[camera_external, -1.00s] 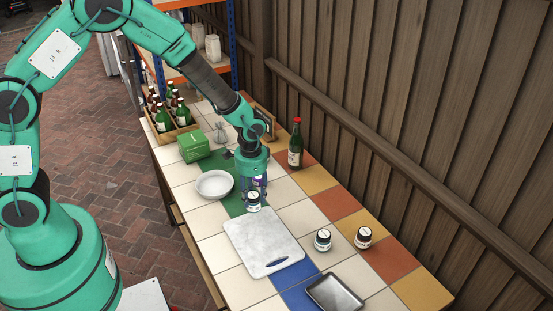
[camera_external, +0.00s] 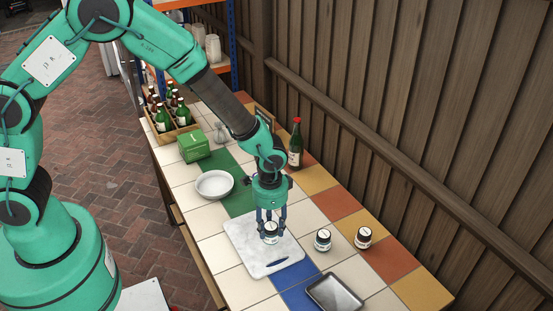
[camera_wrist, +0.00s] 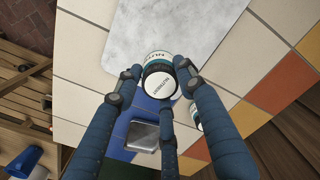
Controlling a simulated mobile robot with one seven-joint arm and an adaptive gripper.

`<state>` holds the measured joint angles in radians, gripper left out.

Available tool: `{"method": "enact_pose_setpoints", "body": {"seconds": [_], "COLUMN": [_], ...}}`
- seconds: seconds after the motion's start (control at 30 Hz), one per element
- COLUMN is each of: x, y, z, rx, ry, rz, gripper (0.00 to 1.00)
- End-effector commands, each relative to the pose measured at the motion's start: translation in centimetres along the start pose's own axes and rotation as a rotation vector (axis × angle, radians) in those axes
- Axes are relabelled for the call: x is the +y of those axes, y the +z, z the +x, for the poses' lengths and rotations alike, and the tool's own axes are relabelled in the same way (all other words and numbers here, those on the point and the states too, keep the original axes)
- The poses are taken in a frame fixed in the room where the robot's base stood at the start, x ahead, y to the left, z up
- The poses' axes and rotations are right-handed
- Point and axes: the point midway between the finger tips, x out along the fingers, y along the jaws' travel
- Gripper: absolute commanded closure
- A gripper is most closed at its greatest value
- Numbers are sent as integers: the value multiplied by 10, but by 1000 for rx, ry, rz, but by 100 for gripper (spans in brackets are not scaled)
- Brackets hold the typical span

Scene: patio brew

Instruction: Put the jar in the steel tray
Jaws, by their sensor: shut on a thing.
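My gripper (camera_external: 271,226) is shut on a small jar (camera_external: 271,236) with a white-topped dark lid and a label. The jar is over the marble board in the external view, and I cannot tell how high. In the wrist view the jar (camera_wrist: 158,68) sits between my gripper's blue fingers (camera_wrist: 158,84), its lid facing the camera. The steel tray (camera_external: 335,292) lies empty at the front end of the table. It also shows in the wrist view (camera_wrist: 142,136), partly hidden by a finger.
Two similar jars (camera_external: 323,240) (camera_external: 363,238) stand right of the marble board (camera_external: 249,264). Bare tiles lie between board and tray.

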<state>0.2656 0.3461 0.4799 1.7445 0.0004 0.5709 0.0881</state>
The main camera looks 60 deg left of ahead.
Motion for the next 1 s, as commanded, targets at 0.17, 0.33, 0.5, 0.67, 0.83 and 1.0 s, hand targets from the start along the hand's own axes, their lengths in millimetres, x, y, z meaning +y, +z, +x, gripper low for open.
{"method": "enact_pose_setpoints", "body": {"seconds": [0.17, 0.33, 0.5, 0.67, 0.83, 1.0], "x": [59, 111, 152, 175, 184, 184], "y": [-5, -5, -2, 0, 2, 2], "z": [-2, -3, -4, -4, -4, -4], "rx": [0, 0, 0, 1, 1, 1], "ry": [0, 0, 0, 0, 0, 0], "rz": [65, 119, 162, 186, 193, 194], "gripper": [95, 96, 96, 96, 96, 96]}}
